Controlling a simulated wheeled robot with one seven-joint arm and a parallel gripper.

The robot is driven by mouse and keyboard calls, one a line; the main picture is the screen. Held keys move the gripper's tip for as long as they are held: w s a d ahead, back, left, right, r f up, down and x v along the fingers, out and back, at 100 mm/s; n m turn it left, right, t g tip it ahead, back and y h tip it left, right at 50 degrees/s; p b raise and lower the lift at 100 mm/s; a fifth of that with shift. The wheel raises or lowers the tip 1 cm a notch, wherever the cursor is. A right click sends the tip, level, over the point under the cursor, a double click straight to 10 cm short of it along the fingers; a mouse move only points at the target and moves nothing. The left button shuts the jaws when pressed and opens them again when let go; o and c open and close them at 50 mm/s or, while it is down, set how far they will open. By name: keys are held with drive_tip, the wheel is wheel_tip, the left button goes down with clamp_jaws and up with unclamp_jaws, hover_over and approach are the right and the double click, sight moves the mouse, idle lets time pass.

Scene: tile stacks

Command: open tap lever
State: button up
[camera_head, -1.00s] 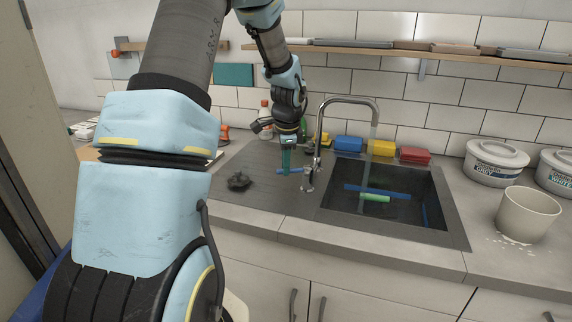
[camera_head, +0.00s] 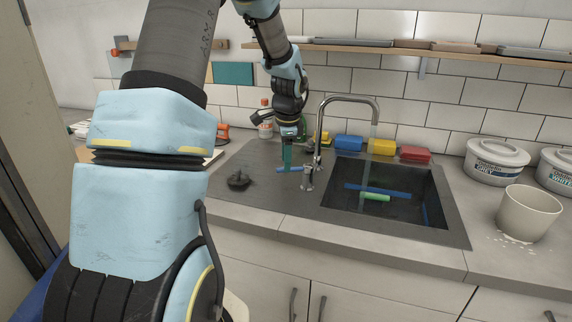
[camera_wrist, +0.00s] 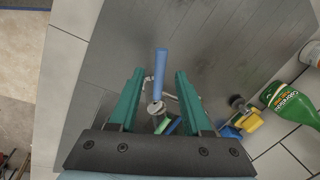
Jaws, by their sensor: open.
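The metal tap (camera_head: 319,125) stands at the left edge of the sink, its curved spout reaching right over the basin. Its blue lever (camera_head: 289,170) sticks out to the left from the tap base. In the wrist view the blue lever (camera_wrist: 161,75) lies between the two green fingers, nearer the left one, with visible gaps on both sides. My gripper (camera_head: 287,160) is open and empty above the lever; its fingers also show in the wrist view (camera_wrist: 158,74). A pale streak, apparently water, hangs below the spout.
The dark sink (camera_head: 430,215) holds a green piece (camera_head: 375,197) and blue strips. A dark lump (camera_head: 239,180) lies on the drainer. Blue, yellow and red blocks (camera_head: 381,147) line the back. A green bottle (camera_wrist: 290,102) stands near the wall. A beige cup (camera_head: 528,214) stands at right.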

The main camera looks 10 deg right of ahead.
wheel_tip(320, 180, up, 9)
drive_tip(key=s+b, duration=0.1)
drive_tip(key=shift+s+b, duration=0.4)
drive_tip(key=shift+f, duration=0.1)
drive_tip(key=s+a+f+n, duration=0.4)
drive_tip(key=s+a+n, duration=0.3)
drive_tip(key=s+n, duration=0.1)
drive_tip(key=s+a+f+n, duration=0.4)
drive_tip(key=s+a+n, duration=0.3)
drive_tip(key=s, duration=0.3)
drive_tip(key=shift+s+a+n+g, duration=0.3)
drive_tip(key=shift+s+a+n, duration=0.1)
drive_tip(key=shift+n, duration=0.4)
